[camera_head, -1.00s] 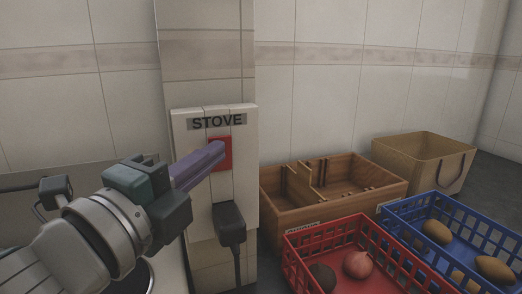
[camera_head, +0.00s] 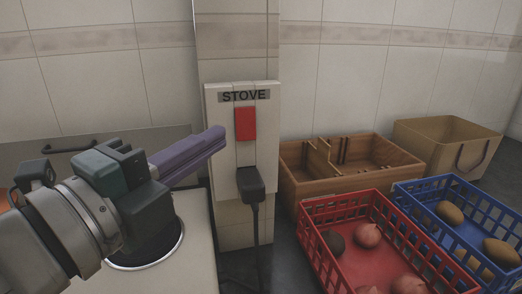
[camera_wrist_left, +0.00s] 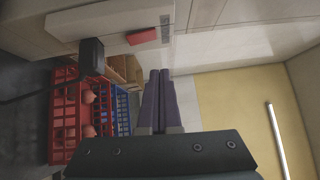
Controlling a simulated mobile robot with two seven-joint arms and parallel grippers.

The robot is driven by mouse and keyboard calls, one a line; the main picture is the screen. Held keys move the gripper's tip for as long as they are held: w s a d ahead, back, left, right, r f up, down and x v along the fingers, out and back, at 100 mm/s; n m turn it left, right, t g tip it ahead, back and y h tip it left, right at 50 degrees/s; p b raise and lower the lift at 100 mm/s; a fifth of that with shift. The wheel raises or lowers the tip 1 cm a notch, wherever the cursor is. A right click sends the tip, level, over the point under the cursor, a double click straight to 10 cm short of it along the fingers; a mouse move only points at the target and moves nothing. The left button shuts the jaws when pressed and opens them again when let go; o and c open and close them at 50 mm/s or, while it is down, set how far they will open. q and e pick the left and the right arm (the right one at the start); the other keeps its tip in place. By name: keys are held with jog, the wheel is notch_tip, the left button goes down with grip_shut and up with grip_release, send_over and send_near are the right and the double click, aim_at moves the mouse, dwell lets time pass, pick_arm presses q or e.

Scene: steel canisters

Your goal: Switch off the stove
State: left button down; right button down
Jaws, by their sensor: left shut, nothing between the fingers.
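The stove switch is a red rocker (camera_head: 245,124) on a pale wall panel (camera_head: 219,160) under a label reading STOVE (camera_head: 244,96). A black plug (camera_head: 251,184) with a hanging cord sits below the rocker. My left gripper (camera_head: 222,136) has purple fingers, shut and empty, a little to the left of the rocker and apart from it in the head view. In the left wrist view the red rocker (camera_wrist_left: 142,36) shows above and left of the shut fingers (camera_wrist_left: 158,75). The stove top (camera_head: 190,245) is partly hidden behind my left arm. My right gripper is out of view.
A red crate (camera_head: 325,208) with onions and a blue crate (camera_head: 437,185) with potatoes stand at the right. Behind them are a wooden divided box (camera_head: 300,195) and a tan bin (camera_head: 430,150). The wall above the panel is clear.

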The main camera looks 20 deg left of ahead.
pick_arm(q)
jog(key=shift+r+v, duration=0.1)
jog(key=shift+v, duration=0.85)
jog(key=shift+r+v, duration=0.15)
jog(key=shift+v, duration=0.8)
jog(key=s+a+f+n+g+y+p, duration=0.3)
jog(key=s+a+f+n+g+y, duration=0.25)
jog(key=n, duration=0.75)
jog(key=s+d+f+n+g+h+p, duration=0.1)
jog(key=s+d+f+n+g+p, duration=0.15)
jog(key=s+g, duration=0.25)
jog(key=s+d+f+n+g+h+p, duration=0.1)
jog(key=s+d+n+g, duration=0.25)
jog(key=s, duration=0.25)
notch_tip(320, 180, up, 37)
jog(key=a+p, duration=0.1)
jog(key=p, duration=3.6)
jog(key=shift+g, duration=0.3)
jog(key=shift+w+a+r, duration=0.1)
